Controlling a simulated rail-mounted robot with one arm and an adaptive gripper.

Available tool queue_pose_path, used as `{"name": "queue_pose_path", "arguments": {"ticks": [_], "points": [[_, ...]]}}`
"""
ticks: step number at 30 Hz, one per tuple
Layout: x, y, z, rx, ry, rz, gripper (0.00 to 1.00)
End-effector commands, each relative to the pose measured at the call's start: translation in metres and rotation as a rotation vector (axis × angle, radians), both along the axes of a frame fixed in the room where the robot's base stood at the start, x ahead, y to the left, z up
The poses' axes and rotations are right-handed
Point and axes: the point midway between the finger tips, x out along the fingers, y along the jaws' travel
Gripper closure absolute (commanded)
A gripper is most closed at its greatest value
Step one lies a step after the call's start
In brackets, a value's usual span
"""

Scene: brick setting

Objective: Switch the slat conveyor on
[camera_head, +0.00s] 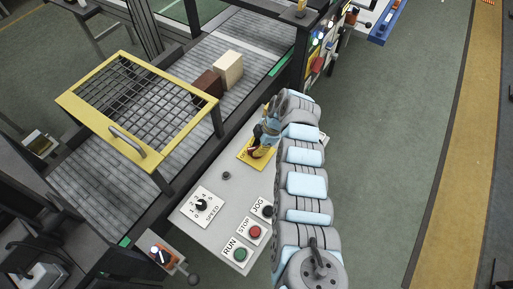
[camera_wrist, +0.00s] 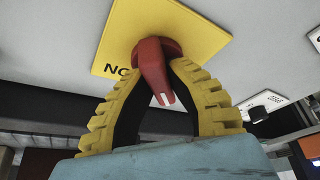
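The slat conveyor (camera_head: 90,190) runs diagonally across the head view, with a grey control panel (camera_head: 215,235) along its right side. The panel bears a green RUN button (camera_head: 240,254), a red STOP button (camera_head: 255,232), a black JOG button (camera_head: 267,211) and a SPEED knob (camera_head: 201,205). A yellow plate (camera_head: 245,156) sits at its far end. In the wrist view, a red switch handle (camera_wrist: 152,68) stands out from the yellow plate (camera_wrist: 195,30). My gripper (camera_wrist: 161,68) has its yellow fingers on either side of the handle, tips drawn in against it. In the head view my gripper (camera_head: 262,146) partly hides the plate.
A yellow-framed mesh guard (camera_head: 125,147) spans the conveyor. A brown block (camera_head: 208,83) and a cream block (camera_head: 228,68) lie on the slats beyond it. A small dark knob (camera_head: 226,175) stands on the panel. Green floor (camera_head: 400,150) to the right is clear.

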Motion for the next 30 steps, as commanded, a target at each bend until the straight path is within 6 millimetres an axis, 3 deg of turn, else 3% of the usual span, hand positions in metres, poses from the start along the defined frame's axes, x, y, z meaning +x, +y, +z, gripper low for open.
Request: {"name": "queue_pose_path", "arguments": {"ticks": [14,30], "points": [[-0.0004,-0.0001,-0.0008,-0.001,-0.001,-0.039,1.00],[-0.0009,0.0001,0.0001,-0.002,-0.002,-0.313,1.00]]}}
